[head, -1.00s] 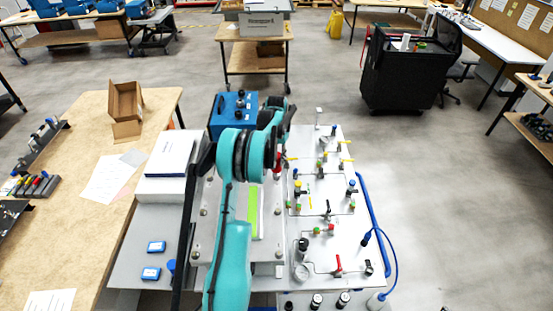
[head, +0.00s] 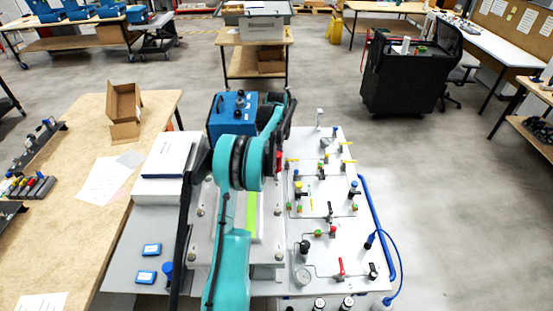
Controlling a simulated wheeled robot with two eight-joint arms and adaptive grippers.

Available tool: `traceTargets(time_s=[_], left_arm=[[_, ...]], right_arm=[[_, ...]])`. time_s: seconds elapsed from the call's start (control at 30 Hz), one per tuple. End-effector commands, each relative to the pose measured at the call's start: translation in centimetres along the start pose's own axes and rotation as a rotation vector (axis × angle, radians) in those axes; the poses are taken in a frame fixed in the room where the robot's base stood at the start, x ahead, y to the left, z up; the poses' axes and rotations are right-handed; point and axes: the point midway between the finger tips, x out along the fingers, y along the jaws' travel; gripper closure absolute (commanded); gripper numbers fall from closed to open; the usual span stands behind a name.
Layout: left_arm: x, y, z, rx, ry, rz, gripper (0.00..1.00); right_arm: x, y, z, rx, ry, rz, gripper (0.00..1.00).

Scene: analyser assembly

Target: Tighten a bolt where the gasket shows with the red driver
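A pale plate (head: 205,232) lies on the grey unit in the middle, with bolts at its corners, such as the front right bolt (head: 279,257) and the back left bolt (head: 200,212). A bright green strip (head: 251,214), which looks like the gasket, shows along a raised block on the plate. My teal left arm crosses the plate and hides part of it. My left gripper (head: 279,150) is mostly hidden behind the arm, beyond the green strip. A small red part (head: 279,162) shows there; I cannot tell whether it is the red driver or held. My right gripper is out of view.
A white panel (head: 325,240) with thin pipes and coloured valves stands close on the right. A blue box (head: 233,112) with black knobs stands behind the plate. A white box (head: 166,155) and small blue devices (head: 151,249) are on the left. A wooden table (head: 85,230) is further left.

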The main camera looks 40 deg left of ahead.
Motion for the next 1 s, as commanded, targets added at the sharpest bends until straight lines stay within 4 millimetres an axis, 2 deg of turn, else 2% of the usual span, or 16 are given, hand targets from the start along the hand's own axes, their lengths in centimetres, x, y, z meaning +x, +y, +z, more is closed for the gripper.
traceTargets(time_s=[0.77, 0.93, 0.97, 1.0], left_arm=[[-0.07, -0.06, -0.04, -0.003, -0.001, -0.001, 0.52], [-0.07, -0.06, -0.04, -0.003, -0.001, -0.001, 0.94], [-0.06, -0.06, -0.03, -0.003, -0.001, -0.001, 1.0], [-0.06, -0.06, -0.03, -0.003, -0.001, -0.001, 1.0]], right_arm=[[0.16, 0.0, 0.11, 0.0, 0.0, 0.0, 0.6], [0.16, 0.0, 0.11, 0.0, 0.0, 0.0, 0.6], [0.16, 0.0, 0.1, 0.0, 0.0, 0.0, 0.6], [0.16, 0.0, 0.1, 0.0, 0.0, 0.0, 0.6]])
